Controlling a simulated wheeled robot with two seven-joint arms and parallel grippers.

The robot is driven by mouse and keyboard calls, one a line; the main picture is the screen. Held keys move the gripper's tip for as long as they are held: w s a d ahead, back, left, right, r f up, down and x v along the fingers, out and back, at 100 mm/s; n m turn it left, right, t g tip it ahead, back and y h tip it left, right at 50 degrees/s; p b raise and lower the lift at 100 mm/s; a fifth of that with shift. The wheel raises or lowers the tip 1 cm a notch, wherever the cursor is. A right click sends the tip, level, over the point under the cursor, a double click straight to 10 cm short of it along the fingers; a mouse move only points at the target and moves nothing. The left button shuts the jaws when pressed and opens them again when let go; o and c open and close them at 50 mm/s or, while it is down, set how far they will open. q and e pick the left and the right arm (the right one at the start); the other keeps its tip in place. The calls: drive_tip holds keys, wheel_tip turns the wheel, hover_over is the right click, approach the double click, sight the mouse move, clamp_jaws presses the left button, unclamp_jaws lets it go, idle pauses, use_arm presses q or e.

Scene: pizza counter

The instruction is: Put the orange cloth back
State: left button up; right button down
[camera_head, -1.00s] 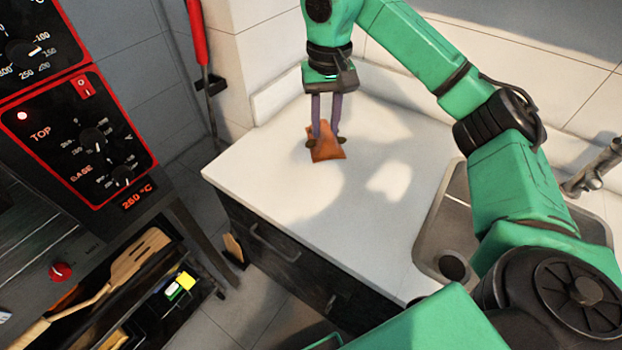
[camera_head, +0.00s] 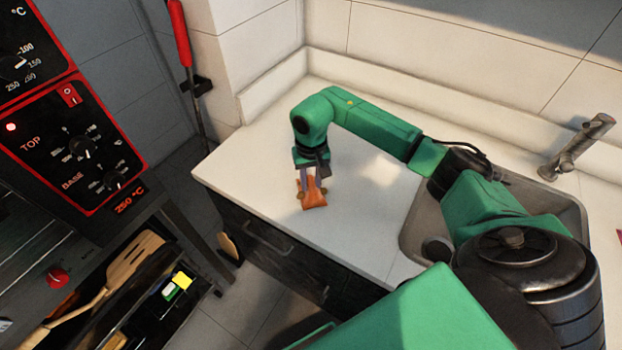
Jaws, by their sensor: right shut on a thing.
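The orange cloth (camera_head: 313,201) is a small crumpled piece at the white counter, left of the sink. My right gripper (camera_head: 312,190) points down with its two fingers shut on the cloth. The cloth hangs below and between the fingertips; I cannot tell whether its lower edge touches the counter. The fingers hide part of its upper end. My left gripper is not in view.
The white counter (camera_head: 250,168) is clear around the cloth. A sink (camera_head: 408,232) with a tap (camera_head: 578,148) lies to the right. A pizza oven (camera_head: 75,145) with red-edged panels stands at the left. A red-handled tool (camera_head: 180,35) hangs on the wall.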

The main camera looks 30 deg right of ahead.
sight(311, 185)
drive_tip(key=c, duration=0.6)
unclamp_jaws()
drive_tip(key=shift+w+f, duration=0.1)
drive_tip(key=shift+r, duration=0.25)
wheel_tip(311, 185, up, 12)
drive_tip(key=b, duration=0.4)
drive_tip(key=shift+f, duration=0.2)
drive_tip(key=shift+r, duration=0.1)
